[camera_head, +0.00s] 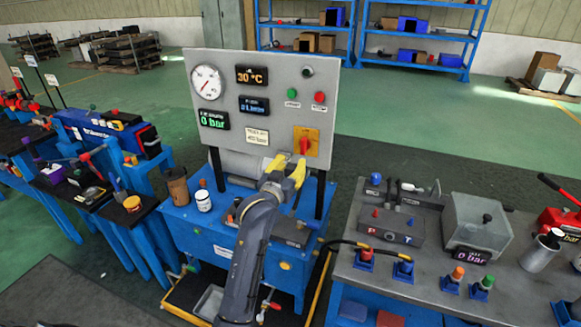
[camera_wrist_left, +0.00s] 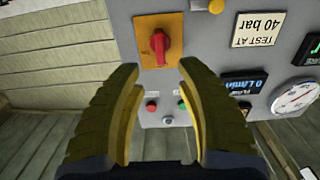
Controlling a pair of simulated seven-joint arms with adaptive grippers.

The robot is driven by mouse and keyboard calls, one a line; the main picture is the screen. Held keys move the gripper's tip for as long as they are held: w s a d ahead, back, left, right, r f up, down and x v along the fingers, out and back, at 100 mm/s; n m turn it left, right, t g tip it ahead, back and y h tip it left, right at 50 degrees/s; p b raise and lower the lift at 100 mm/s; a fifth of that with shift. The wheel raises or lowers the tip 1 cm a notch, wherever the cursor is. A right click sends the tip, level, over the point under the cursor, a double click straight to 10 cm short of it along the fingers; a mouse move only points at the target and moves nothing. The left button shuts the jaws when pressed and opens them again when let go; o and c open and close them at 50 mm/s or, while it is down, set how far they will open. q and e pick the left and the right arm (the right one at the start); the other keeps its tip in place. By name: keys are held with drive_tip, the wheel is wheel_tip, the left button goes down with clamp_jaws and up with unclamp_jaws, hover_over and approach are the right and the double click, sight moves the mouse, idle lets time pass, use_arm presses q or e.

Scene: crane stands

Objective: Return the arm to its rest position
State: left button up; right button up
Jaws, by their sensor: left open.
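My left gripper (camera_head: 286,168) is open and empty in front of the grey gauge panel (camera_head: 232,75). Its yellow fingers point toward the panel, just below and left of the red rotary switch (camera_head: 304,146) on its orange plate. In the left wrist view, the open fingertips (camera_wrist_left: 159,68) stand apart, with the red switch (camera_wrist_left: 159,46) seen beyond and between them. The gripper appears clear of the switch, though the exact gap is hard to tell. My right gripper is not in view.
The panel stands on a blue bench (camera_head: 185,238) with a brown canister (camera_head: 177,187) and a white jar (camera_head: 203,201). A right bench holds a grey box (camera_head: 478,222) and a black hose (camera_head: 350,243). A left bench holds a blue machine (camera_head: 105,130). Blue shelves (camera_head: 420,35) stand behind.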

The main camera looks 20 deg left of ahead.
use_arm(q)
drive_tip(key=shift+s, duration=0.5)
drive_tip(key=shift+f, duration=0.1)
